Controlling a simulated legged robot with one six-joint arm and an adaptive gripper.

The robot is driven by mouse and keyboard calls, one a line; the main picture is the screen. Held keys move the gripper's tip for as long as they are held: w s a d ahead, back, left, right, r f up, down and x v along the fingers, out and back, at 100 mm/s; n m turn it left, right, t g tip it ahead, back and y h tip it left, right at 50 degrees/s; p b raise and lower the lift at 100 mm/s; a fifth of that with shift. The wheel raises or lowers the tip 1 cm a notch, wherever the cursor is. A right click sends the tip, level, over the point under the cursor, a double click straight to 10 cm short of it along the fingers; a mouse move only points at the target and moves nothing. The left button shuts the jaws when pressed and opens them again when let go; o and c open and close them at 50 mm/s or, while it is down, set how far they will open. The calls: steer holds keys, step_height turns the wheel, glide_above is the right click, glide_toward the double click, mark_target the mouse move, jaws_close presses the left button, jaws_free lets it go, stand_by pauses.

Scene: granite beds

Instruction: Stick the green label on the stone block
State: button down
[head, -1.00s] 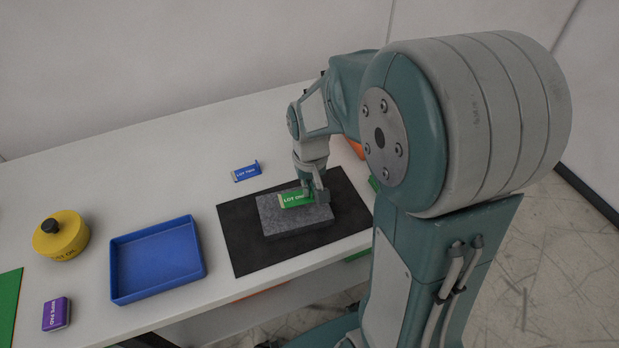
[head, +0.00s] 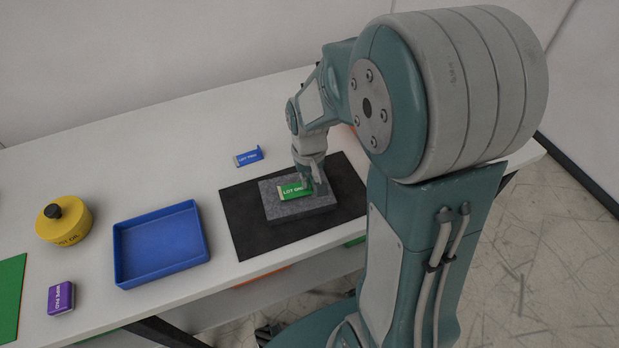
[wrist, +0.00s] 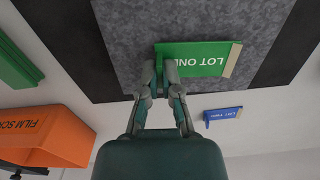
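The green label (head: 291,191), marked LOT ONE, appears to lie on top of the grey stone block (head: 300,210). In the wrist view the label (wrist: 205,60) has a pale strip at its right end. The speckled block (wrist: 130,40) sits on a black mat (head: 245,230). My gripper (head: 307,182) is low over the block at the label's far right part. In the wrist view my gripper's fingertips (wrist: 159,72) are a little apart, with green between them, near the label's left end. Whether they touch the label, I cannot tell.
A blue label (head: 248,157) lies behind the mat. A blue tray (head: 160,281), yellow round container (head: 64,222), purple pad (head: 61,298) and green sheet (head: 10,300) are to the left. An orange box (wrist: 45,135) and a green object (wrist: 15,62) flank the mat in the wrist view.

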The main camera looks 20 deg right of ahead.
steer(key=shift+f, duration=0.4)
stand_by(1.0)
steer(key=c, duration=0.7)
jaws_free()
step_height(320, 180, up, 12)
steer(key=shift+f, duration=0.1)
steer(key=s+a+r+t, duration=0.1)
steer(key=s+r+t, duration=0.1)
steer(key=s, duration=0.2)
steer(key=s+a+r+t, duration=0.1)
steer(key=s+r, duration=0.1)
steer(key=s, duration=0.3)
steer(key=s+a+r+n+t, duration=0.1)
steer(key=s+r+t, duration=0.1)
steer(key=s, duration=0.3)
steer(key=shift+r+t, duration=0.3)
steer(key=shift+r, duration=0.15)
